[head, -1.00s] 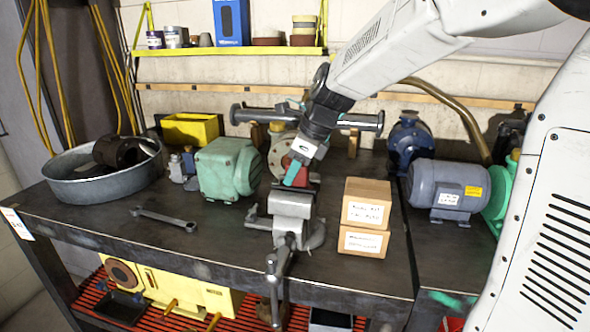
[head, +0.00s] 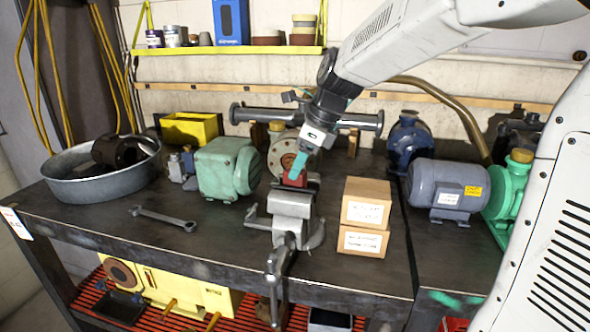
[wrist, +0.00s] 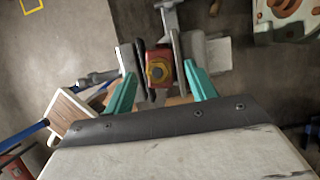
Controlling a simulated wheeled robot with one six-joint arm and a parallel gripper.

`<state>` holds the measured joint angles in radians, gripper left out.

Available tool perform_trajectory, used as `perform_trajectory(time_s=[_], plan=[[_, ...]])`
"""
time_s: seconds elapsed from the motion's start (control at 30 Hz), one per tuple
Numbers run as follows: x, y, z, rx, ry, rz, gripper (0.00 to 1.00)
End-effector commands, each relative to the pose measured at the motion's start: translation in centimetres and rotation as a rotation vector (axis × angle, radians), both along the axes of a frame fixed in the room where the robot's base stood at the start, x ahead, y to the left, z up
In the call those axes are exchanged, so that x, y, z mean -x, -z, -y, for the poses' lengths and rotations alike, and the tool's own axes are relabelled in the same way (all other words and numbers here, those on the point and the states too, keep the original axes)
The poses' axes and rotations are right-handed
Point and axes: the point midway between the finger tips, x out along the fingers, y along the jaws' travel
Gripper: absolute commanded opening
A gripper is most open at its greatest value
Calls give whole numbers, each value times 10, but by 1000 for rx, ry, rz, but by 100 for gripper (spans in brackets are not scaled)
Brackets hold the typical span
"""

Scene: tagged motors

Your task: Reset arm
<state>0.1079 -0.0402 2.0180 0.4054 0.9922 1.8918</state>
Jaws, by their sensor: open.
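My arm reaches in from the upper right in the head view, with my gripper (head: 298,165) pointing down over the bench vise (head: 292,205). A small red part (head: 297,181) sits at the top of the vise jaws, close to my fingertips. In the wrist view my gripper (wrist: 160,88) has its two teal fingers spread wide. The red part (wrist: 159,68) with a yellow nut-like centre shows between and beyond the fingers. I see nothing held in the fingers.
Two stacked cardboard boxes (head: 366,203) stand right of the vise. A green motor (head: 226,167) is to the left, beside a wrench (head: 163,217). A grey motor (head: 447,188) and blue pump (head: 408,145) stand right. The bench front left is mostly clear.

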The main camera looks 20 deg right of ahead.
Motion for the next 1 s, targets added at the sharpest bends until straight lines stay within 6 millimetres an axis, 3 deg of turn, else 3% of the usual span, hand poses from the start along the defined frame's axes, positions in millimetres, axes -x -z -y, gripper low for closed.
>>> perform_trajectory(time_s=[0.1,0.3,0.53,0.63,0.77,1.0], plan=[[0,-21,6,0,3,16,56],[1,-43,12,-1,5,28,56],[3,-50,13,0,1,31,56],[13,-50,12,25,-61,45,56],[54,-49,6,121,-312,100,56],[167,-28,1,367,-1072,211,56]])
